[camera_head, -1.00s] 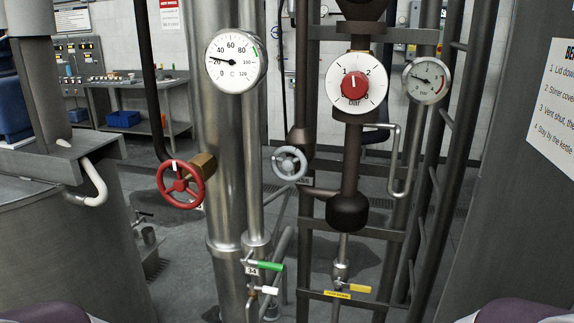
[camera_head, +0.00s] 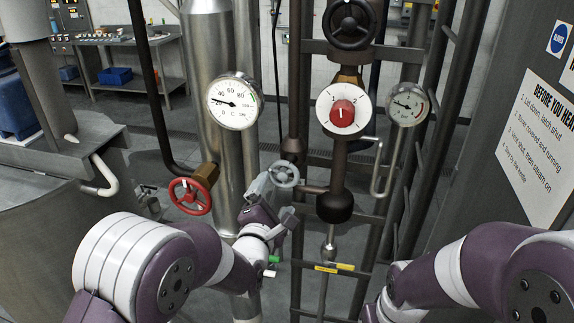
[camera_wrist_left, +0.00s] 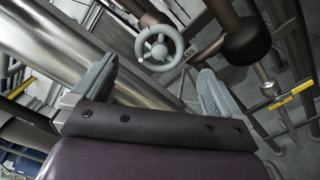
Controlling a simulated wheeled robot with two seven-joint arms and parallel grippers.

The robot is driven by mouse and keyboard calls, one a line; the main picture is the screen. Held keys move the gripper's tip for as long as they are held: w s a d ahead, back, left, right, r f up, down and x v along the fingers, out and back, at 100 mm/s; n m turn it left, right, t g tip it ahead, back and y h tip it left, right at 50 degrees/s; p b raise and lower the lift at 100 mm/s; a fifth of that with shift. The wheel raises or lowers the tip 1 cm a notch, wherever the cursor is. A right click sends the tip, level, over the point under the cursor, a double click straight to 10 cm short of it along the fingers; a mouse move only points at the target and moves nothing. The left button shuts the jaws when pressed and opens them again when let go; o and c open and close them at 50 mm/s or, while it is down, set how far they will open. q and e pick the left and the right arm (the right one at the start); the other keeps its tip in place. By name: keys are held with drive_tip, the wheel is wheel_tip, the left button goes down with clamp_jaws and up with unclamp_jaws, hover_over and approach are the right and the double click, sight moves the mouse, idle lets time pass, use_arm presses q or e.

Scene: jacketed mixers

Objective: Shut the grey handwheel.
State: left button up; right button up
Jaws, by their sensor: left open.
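The grey handwheel (camera_head: 284,173) sits on a dark pipe in the middle of the head view. My left gripper (camera_head: 272,198) is just in front of it and a little below left. In the left wrist view the handwheel (camera_wrist_left: 159,48) shows beyond the fingertips, between the two fingers of the open left gripper (camera_wrist_left: 155,85). The fingers look apart from the wheel, with nothing between them. My right arm shows at the lower right of the head view, but its gripper is out of view.
A red handwheel (camera_head: 190,195) is to the left and a black handwheel (camera_head: 350,24) above. A dial gauge (camera_head: 234,102), a red knob (camera_head: 343,114) and a yellow-handled valve (camera_head: 345,267) are close by. Vertical pipes and a rack crowd the space around the grey wheel.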

sight(285, 176)
use_arm(q)
drive_tip(key=p+x, duration=0.5)
drive_tip(key=x, duration=0.5)
drive_tip(key=shift+w, duration=0.25)
drive_tip(key=shift+w+d, duration=0.25)
drive_tip(key=shift+w, duration=0.3)
drive_tip(key=shift+f, duration=0.1)
drive_tip(key=c, duration=0.7)
